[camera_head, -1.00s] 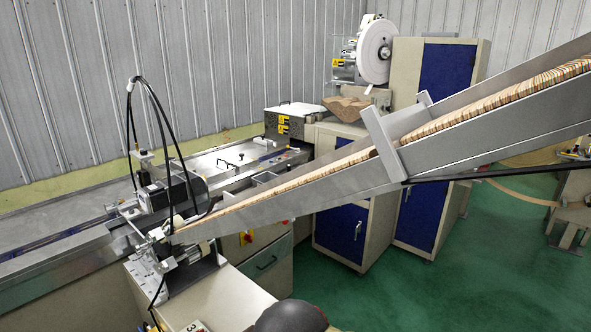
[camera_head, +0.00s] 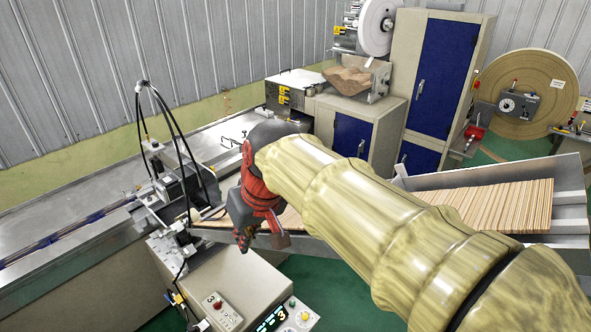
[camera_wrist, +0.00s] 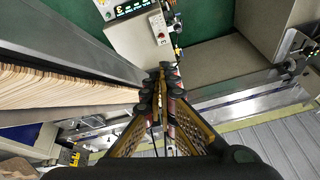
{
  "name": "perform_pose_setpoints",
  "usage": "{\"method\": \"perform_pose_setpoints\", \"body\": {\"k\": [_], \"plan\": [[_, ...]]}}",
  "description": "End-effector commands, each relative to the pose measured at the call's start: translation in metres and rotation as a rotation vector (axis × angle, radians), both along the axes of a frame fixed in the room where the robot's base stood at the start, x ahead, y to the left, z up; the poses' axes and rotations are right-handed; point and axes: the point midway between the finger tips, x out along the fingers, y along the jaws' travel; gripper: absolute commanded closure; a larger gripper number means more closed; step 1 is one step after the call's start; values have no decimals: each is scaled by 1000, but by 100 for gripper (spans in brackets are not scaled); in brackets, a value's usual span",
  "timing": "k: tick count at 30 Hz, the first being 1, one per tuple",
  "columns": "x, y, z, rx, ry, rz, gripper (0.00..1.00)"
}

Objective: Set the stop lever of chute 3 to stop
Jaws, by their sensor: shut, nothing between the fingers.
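The chute (camera_head: 553,176) filled with wooden sticks runs from the right down to the feed mechanism (camera_head: 172,215) on the left. My arm covers its middle. A small box marked 3 (camera_head: 224,312) with a red button sits on the cream cabinet (camera_head: 247,283) below the chute's lower end. It also shows in the wrist view (camera_wrist: 159,28). Small coloured fittings stand beside this box; I cannot tell which is the stop lever. My gripper (camera_head: 243,242) hangs over the chute's lower end. In the wrist view its fingertips (camera_wrist: 167,70) are together and empty, pointing towards the cabinet.
A control panel (camera_head: 284,316) with a lit display is at the bottom edge. Black cables (camera_head: 178,135) arch over the feed mechanism. A long metal conveyor (camera_head: 75,215) lies at the left. Blue-doored cabinets (camera_head: 440,75) and a large reel (camera_head: 540,85) stand behind. Green floor shows between machines.

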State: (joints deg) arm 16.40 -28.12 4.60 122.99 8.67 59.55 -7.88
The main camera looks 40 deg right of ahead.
Motion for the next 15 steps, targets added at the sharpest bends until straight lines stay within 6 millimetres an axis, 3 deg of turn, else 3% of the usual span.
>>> {"method": "perform_pose_setpoints", "body": {"k": [1, 8, 11, 15], "plan": [[8, -10, 12, 11, 8, -19, 100], [56, -84, 29, 99, 37, -120, 100], [75, -129, 36, 149, 41, -168, 100], [94, -204, 41, 221, 33, -231, 100]]}}
